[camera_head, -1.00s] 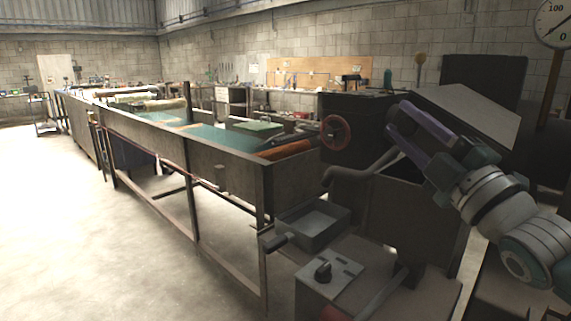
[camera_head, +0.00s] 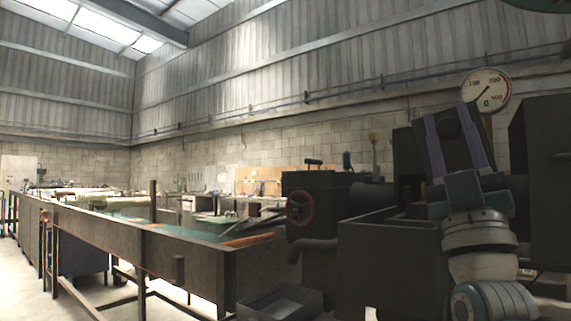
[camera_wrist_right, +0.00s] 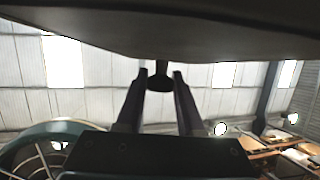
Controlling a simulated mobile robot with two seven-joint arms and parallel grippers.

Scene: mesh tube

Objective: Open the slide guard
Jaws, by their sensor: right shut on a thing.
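My right gripper (camera_head: 451,112) points upward at the right of the head view, its two purple-grey fingers on either side of a dark knob (camera_head: 450,128). In the right wrist view the gripper (camera_wrist_right: 160,73) is shut on this knob (camera_wrist_right: 160,80), which sits between the fingertips. A broad dark panel (camera_wrist_right: 165,30), which may be the slide guard, spans the top of the wrist view just beyond the knob. I cannot tell how far the guard stands open. A dark block (camera_head: 408,165) stands just left of the fingers. My left gripper is not in view.
A dark open-topped box (camera_head: 385,265) stands left of my right arm. A dark machine with a red handwheel (camera_head: 300,207) and a long conveyor (camera_head: 195,262) lie further left. A tall dark panel (camera_head: 545,180) is close on the right. A dial gauge (camera_head: 486,90) hangs behind.

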